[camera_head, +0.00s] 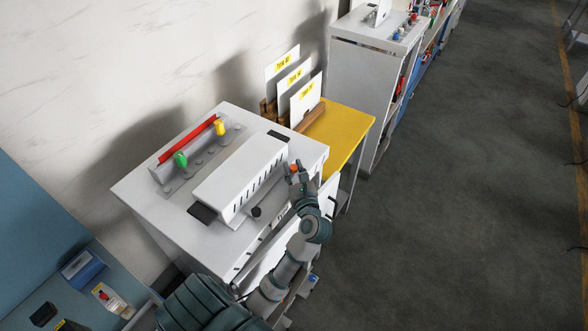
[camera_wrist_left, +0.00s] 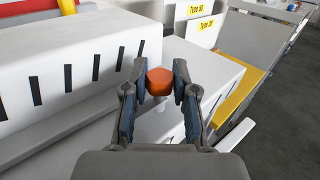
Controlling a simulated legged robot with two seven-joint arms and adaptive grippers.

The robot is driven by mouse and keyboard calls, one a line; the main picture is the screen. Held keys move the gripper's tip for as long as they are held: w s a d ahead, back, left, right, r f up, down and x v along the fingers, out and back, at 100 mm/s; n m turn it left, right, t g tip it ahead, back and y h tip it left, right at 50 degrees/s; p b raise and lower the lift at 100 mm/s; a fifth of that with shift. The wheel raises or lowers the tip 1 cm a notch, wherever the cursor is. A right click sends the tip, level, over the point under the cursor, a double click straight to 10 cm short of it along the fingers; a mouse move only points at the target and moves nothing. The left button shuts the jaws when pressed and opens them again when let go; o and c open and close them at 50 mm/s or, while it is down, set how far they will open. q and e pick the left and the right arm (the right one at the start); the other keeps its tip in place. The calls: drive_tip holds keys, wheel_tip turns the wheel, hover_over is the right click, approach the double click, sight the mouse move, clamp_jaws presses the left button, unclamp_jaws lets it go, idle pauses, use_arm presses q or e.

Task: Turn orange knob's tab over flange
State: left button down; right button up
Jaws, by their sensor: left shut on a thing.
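The orange knob (camera_head: 293,168) sits at the right end of the white slotted housing on the cabinet top. In the left wrist view the orange knob (camera_wrist_left: 160,81) is between the two fingers of my left gripper (camera_wrist_left: 160,85), which is shut on it. A pale stem or post (camera_wrist_left: 160,104) shows just below the knob. My left gripper (camera_head: 298,176) also shows in the head view, reaching in from below. The knob's tab and the flange cannot be made out. My right gripper is not in view.
The white slotted housing (camera_head: 237,175) stands close to the left of my gripper. A black knob (camera_head: 256,212) is near its front end. Behind are a red bar (camera_head: 188,139) and green and yellow knobs. A yellow table (camera_head: 342,128) with upright labelled cards stands beyond.

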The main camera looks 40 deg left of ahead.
use_arm(q)
drive_tip(key=shift+r, duration=0.15)
idle(0.5)
drive_tip(key=c, duration=1.2)
unclamp_jaws()
drive_tip(key=shift+w+a, duration=0.1)
drive_tip(key=shift+w, duration=0.05)
drive_tip(key=shift+f, duration=0.2)
drive_tip(key=v, duration=1.2)
drive_tip(key=shift+o, duration=0.3)
drive_tip(key=shift+w, duration=0.1)
